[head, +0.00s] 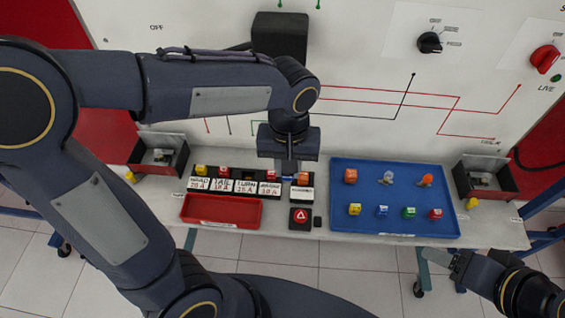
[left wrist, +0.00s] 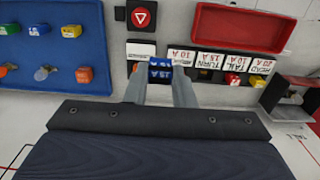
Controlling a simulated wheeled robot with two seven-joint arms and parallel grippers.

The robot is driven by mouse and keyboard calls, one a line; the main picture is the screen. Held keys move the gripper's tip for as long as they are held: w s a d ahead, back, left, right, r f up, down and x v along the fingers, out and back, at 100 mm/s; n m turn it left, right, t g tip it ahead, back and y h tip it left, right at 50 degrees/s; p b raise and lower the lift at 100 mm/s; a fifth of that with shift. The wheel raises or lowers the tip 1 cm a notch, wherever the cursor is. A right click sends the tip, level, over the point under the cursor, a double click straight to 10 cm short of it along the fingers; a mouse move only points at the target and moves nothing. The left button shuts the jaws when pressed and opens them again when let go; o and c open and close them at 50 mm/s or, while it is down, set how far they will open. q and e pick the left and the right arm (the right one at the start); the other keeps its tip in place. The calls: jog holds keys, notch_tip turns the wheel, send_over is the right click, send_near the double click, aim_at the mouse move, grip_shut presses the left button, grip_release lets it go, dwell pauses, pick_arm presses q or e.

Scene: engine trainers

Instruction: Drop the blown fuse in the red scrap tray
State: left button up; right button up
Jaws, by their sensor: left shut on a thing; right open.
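The red scrap tray (head: 222,222) lies empty in front of the labelled fuse row; the left wrist view shows it at the upper right (left wrist: 240,40). My left gripper (head: 287,170) is over the right part of that row, to the right of and behind the tray. It is shut on a blue fuse (left wrist: 160,68), which sits between the fingertips in the left wrist view. Whether the fuse is blown cannot be seen. My right gripper (head: 460,264) is open and empty at the lower right, off the bench's front edge.
The row holds yellow (head: 201,170) and red (head: 223,172) fuses; the place behind the TURN label (head: 246,187) looks empty. A blue tray (head: 345,222) with several fuses and bulbs lies to the right. A red-triangle button (head: 301,216) stands beside the red tray.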

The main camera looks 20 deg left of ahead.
pick_arm(q)
jog(key=shift+r+p, duration=2.05)
jog(key=shift+r, duration=0.55)
jog(key=shift+f, duration=0.1)
